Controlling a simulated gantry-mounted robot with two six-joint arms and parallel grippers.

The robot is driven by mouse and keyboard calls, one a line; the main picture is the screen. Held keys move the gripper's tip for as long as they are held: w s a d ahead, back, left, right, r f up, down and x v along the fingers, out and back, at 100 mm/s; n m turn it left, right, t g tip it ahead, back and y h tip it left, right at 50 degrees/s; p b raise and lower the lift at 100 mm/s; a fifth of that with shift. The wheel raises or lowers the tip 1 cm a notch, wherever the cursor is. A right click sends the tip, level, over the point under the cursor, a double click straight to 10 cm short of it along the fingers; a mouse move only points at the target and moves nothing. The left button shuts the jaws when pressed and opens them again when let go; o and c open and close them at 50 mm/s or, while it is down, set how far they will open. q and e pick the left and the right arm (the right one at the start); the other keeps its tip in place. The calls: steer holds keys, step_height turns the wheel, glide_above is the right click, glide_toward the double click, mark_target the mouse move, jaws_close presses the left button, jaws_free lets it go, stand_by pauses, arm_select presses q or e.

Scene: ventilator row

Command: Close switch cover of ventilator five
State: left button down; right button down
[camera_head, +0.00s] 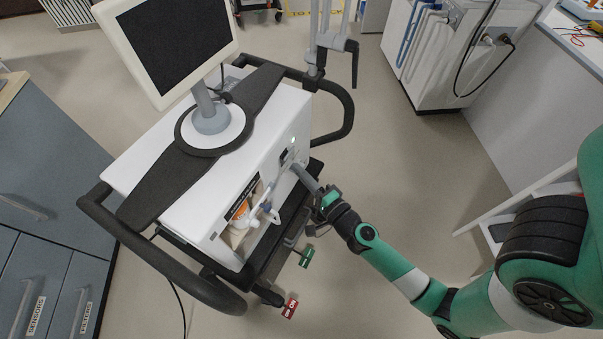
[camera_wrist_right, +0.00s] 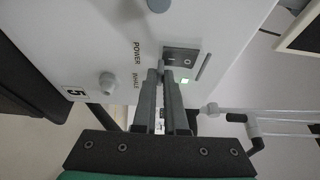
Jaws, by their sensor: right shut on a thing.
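The ventilator (camera_head: 240,150) is a white box on a cart with a monitor on top. The label 5 (camera_wrist_right: 75,93) shows on its face in the right wrist view. Beside the word POWER sits a dark rocker switch (camera_wrist_right: 181,56), with a lit green lamp (camera_wrist_right: 186,80) near it. My right gripper (camera_head: 298,170) reaches the switch end of that face. In the right wrist view its fingers (camera_wrist_right: 166,74) are nearly together at the switch's edge, shut on what seems to be the switch cover, mostly hidden between them. My left gripper is not in view.
Hoses and a white fitting (camera_head: 268,212) stick out of the ventilator's face beside my right gripper. A black handle rail (camera_head: 205,290) rounds the cart.

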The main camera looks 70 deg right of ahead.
steer(key=c, duration=1)
jaws_free()
steer(key=shift+o, duration=0.2)
steer(key=b+v, duration=0.4)
steer(key=v, duration=0.7)
steer(key=shift+s, duration=0.3)
steer(key=shift+a, duration=0.1)
